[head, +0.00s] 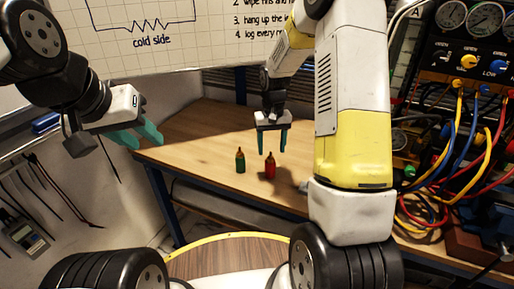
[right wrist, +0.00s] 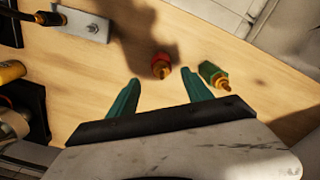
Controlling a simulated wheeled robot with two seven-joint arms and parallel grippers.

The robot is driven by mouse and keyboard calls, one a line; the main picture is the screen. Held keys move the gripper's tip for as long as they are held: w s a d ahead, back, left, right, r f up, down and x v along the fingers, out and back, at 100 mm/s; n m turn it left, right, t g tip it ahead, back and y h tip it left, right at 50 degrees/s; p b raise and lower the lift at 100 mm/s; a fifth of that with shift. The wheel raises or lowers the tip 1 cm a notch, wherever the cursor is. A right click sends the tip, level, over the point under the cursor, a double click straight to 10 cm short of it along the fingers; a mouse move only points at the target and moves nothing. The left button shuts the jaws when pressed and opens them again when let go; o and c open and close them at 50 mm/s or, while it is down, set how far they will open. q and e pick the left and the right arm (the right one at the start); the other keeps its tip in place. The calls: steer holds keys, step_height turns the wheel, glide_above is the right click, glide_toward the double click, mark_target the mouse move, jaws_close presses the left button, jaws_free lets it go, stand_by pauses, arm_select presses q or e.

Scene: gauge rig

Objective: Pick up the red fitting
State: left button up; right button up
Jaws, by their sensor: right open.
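The red fitting (head: 270,168), with a brass-coloured tip, stands upright on the wooden table. It also shows in the right wrist view (right wrist: 161,68), just beyond the gap between the fingertips. My right gripper (head: 272,152) is open and empty, fingers pointing down, close above the red fitting and apart from it. Its teal fingers show in the right wrist view (right wrist: 163,78) on both sides of the gap. My left gripper (head: 138,136) is open and empty, held off the table's left side, far from the fitting.
A green fitting (head: 240,162) with a brass-coloured tip stands close left of the red one; it is on the right in the wrist view (right wrist: 213,75). The wooden table (head: 195,125) is clear to the left. A panel with gauges (head: 486,18) and coloured hoses stands at right.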

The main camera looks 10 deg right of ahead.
mark_target(270, 158)
steer(key=f, duration=0.7)
steer(key=shift+s+a+f, duration=0.1)
steer(key=shift+a+f, duration=0.1)
jaws_close()
